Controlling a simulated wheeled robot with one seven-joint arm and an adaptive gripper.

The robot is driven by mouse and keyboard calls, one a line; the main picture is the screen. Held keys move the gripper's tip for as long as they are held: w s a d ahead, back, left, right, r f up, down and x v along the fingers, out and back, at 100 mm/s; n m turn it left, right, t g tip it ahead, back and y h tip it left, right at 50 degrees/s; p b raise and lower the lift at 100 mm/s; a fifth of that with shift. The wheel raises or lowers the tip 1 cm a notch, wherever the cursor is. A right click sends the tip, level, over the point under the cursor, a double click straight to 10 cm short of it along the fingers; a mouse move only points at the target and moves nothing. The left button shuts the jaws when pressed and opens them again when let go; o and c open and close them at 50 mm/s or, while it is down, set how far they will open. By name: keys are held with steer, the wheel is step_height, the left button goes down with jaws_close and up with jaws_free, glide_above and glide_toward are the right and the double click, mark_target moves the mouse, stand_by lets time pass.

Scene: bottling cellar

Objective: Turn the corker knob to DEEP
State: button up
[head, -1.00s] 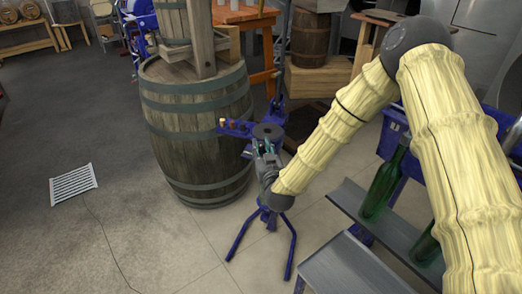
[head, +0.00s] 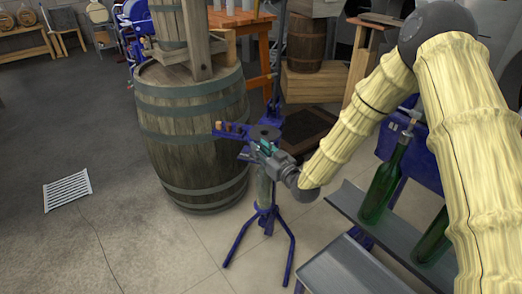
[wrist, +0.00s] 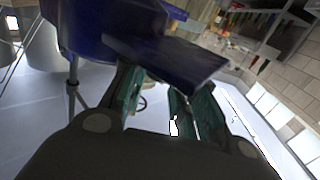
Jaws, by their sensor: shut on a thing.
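The blue corker (head: 264,210) stands on tripod legs in the middle of the head view, with a dark round disc (head: 265,133) on top. My gripper (head: 262,148) is at the front of the corker's head, just below the disc, reaching in from the right. In the wrist view its teal fingers (wrist: 158,88) reach up to a dark blue flat part of the corker (wrist: 165,55). The fingers are closed on the knob, which is mostly hidden by them and the blue part. I cannot read the knob's setting or any DEEP mark.
A large wooden barrel (head: 192,135) stands close behind and left of the corker. A blue arm with corks (head: 230,129) sticks out left of its head. Green bottles (head: 384,185) stand on a grey metal shelf (head: 345,269) at right. Floor at left is mostly clear, with a grate (head: 67,190).

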steer(key=shift+r, duration=0.1)
steer(key=o, duration=1)
steer(key=shift+s+d, duration=0.3)
steer(key=shift+s, duration=0.05)
steer(key=shift+v, duration=3.55)
